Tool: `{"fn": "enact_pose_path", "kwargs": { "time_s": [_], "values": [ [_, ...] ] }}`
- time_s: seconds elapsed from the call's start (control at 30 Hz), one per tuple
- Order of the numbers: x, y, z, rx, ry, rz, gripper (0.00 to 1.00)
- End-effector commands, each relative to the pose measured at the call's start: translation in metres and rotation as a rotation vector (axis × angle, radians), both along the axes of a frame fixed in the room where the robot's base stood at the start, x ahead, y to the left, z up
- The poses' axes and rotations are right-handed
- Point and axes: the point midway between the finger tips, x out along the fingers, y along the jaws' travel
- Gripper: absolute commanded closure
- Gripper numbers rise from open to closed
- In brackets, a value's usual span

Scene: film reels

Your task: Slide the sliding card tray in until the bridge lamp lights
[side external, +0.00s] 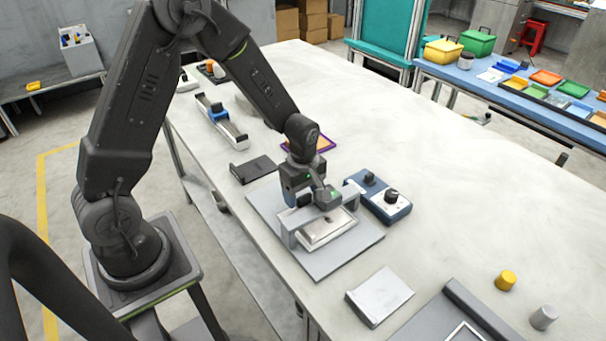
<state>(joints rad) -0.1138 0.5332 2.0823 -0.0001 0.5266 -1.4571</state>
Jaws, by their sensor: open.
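The sliding card tray (326,232), pale with a light rim, lies on a grey base plate (345,256) in the middle of the table. A grey bridge (289,238) stands over the plate, and the tray shows at its near side. How far the tray reaches under the bridge is hidden. My gripper (318,203) is open, low over the bridge and the tray's far part. Its fingertips are partly hidden, and I cannot tell whether they touch anything. A small green spot shows by the gripper; I cannot tell whether it is the bridge lamp.
A blue box with black knobs (393,209) stands close to the right of the plate. A black box (253,169) lies behind left, and a grey block (379,296) lies in front right. Yellow (506,280) and grey (543,317) cylinders stand at right. The table's right back is clear.

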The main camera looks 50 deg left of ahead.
Motion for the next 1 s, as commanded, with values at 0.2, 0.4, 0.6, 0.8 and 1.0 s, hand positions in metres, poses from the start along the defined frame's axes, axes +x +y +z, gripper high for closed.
{"fn": "enact_pose_path", "kwargs": {
  "time_s": [0.2, 0.4, 0.6, 0.8, 1.0],
  "values": [
    [0.001, 0.000, 0.042, 0.001, -0.009, 0.000, 0.32],
    [0.001, 0.000, 0.087, 0.001, -0.008, 0.000, 0.32],
    [0.001, 0.000, 0.119, 0.001, -0.005, 0.000, 0.32],
    [0.000, 0.000, 0.130, 0.000, -0.002, 0.000, 0.32],
    [0.000, 0.000, 0.131, 0.000, -0.002, 0.000, 0.32]
  ]
}}
